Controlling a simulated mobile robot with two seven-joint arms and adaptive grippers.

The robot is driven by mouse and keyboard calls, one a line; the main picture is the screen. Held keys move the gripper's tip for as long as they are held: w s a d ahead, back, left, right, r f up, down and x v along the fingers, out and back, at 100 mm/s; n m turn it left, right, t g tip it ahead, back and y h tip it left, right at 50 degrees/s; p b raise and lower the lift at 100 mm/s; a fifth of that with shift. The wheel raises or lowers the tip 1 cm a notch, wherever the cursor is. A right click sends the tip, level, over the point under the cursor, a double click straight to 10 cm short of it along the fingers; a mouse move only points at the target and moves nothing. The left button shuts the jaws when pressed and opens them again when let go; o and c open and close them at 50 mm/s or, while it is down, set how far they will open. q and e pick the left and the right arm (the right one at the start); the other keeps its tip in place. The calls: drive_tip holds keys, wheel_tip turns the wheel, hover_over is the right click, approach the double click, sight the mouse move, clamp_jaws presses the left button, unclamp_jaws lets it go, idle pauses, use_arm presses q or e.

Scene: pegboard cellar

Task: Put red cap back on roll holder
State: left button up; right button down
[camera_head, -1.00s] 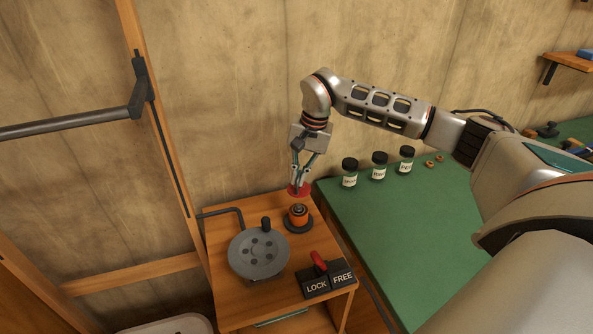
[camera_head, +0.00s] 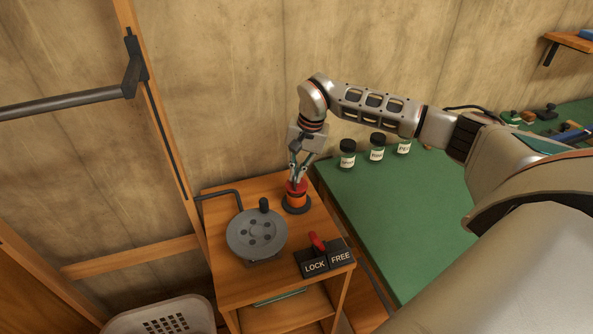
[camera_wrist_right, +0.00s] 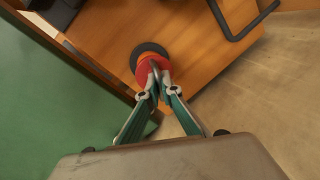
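The red cap (camera_head: 297,185) sits at the top of the orange roll holder (camera_head: 296,201), which stands on a dark round base on the wooden stand. My right gripper (camera_head: 298,180) is shut on the cap from above. In the right wrist view the gripper (camera_wrist_right: 158,88) closes on the red cap (camera_wrist_right: 149,72), with the dark base (camera_wrist_right: 139,50) behind it. The fingers partly hide the cap, and I cannot tell whether it is fully seated. My left gripper is not in view.
A grey crank wheel (camera_head: 257,234) with an upright knob stands left of the holder. A LOCK/FREE block (camera_head: 326,260) with a red lever is in front. Labelled jars (camera_head: 377,148) stand on the green bench (camera_head: 400,210) to the right. A pale basket (camera_head: 165,318) is at lower left.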

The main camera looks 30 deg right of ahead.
drive_tip(key=shift+f, duration=0.5)
idle(0.6)
drive_tip(key=c, duration=2.2)
unclamp_jaws()
drive_tip(key=o, duration=0.5)
drive_tip(key=shift+r, duration=0.15)
drive_tip(key=shift+r, duration=3.4)
drive_tip(key=shift+c, duration=0.4)
